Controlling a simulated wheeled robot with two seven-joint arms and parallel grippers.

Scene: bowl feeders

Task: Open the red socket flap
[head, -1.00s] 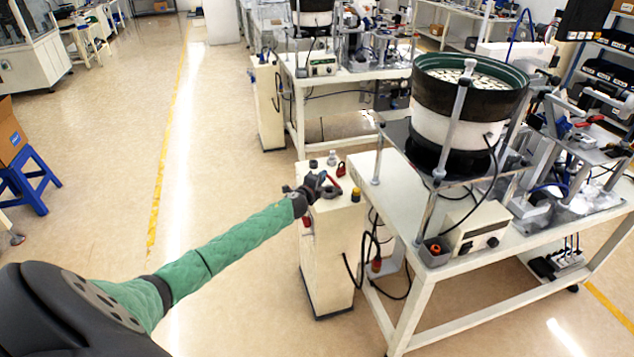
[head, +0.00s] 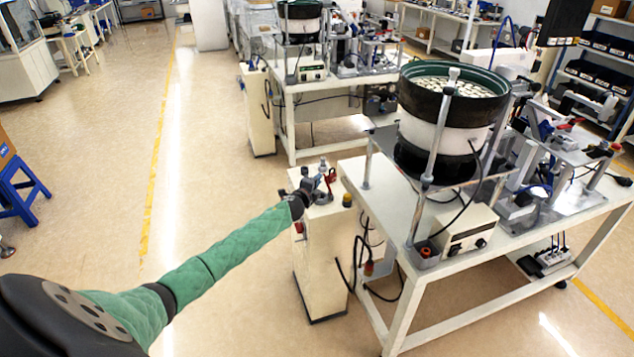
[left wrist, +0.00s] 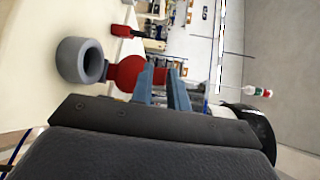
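My left gripper (head: 316,187) is at the top of the white cabinet (head: 322,262), near its far left edge. In the left wrist view its two blue-grey fingers (left wrist: 163,88) are apart, with part of a rounded red piece (left wrist: 128,72) showing between and beside them. I cannot tell whether they touch it. A grey ring-shaped part (left wrist: 80,61) stands to the left of the red piece. I cannot tell if this piece is the socket flap. In the head view a small red part (head: 331,175) shows beside the gripper. My right gripper is not in view.
A yellow-and-black button (head: 347,200) sits on the cabinet. A workbench (head: 400,265) with a bowl feeder (head: 452,105) stands to the right, and black cables hang between. The floor (head: 90,270) on the left is mostly clear.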

